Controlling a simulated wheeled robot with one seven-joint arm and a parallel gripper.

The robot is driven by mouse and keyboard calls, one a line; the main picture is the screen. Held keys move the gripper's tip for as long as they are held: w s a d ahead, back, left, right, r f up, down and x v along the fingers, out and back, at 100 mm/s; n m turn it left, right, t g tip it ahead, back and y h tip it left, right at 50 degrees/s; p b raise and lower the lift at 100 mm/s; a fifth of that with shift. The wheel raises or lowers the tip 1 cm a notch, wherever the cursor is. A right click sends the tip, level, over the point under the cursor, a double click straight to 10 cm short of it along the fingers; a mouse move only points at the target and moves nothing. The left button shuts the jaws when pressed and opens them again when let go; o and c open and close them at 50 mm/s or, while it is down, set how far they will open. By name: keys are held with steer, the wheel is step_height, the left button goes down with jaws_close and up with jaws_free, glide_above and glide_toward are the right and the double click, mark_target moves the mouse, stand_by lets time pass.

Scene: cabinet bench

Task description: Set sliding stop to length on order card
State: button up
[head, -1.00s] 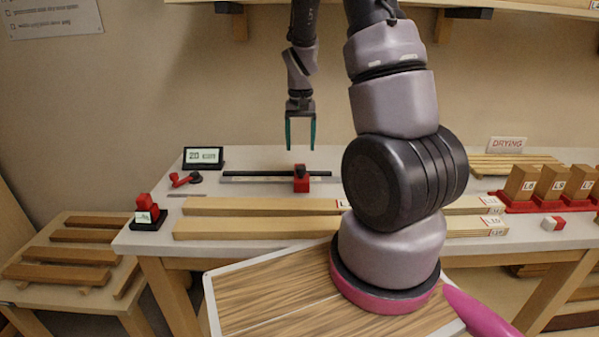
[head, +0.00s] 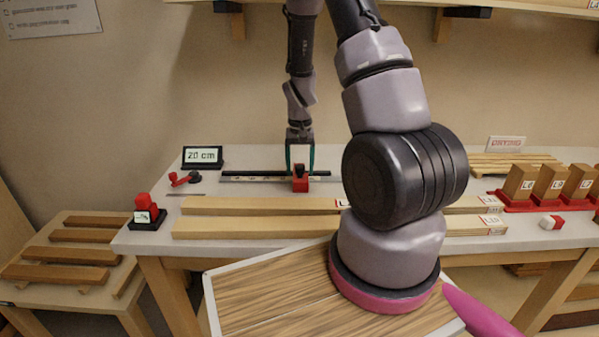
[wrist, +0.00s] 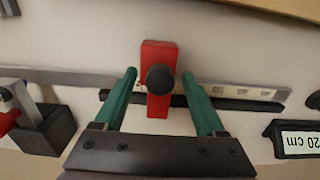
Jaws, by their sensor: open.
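The sliding stop (head: 300,182) is a red block with a dark round knob, sitting on a dark rail with a pale scale (head: 250,177) at the back of the bench. It also shows in the wrist view (wrist: 158,108). My gripper (head: 300,166) is lowered over the stop. In the wrist view its two green fingers (wrist: 160,78) are open, one on each side of the red block, with gaps visible on both sides. The order card (head: 203,157) is a small black-framed display at the left reading "20 cm". The scale's marks are too small to read.
Long wooden boards (head: 260,206) lie in front of the rail. A red clamp-like item (head: 184,178) lies left of it, and a black holder with a red top (head: 147,212) stands at the front left. Labelled blocks (head: 550,182) stand in red trays at the right.

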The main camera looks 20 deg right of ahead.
steer(key=c, duration=1)
steer(key=shift+w+a, duration=0.45)
steer(key=shift+a, duration=0.65)
steer(key=shift+w+a, duration=0.45)
steer(key=shift+a, duration=0.6)
steer(key=shift+w+a, duration=0.45)
steer(key=shift+a, duration=0.65)
steer(key=shift+w+a, duration=0.3)
steer(key=shift+a, duration=0.4)
steer(key=shift+w+a, duration=0.3)
steer(key=shift+a, duration=0.35)
steer(key=o, duration=1)
steer(key=shift+o, duration=0.2)
steer(key=shift+r, duration=0.1)
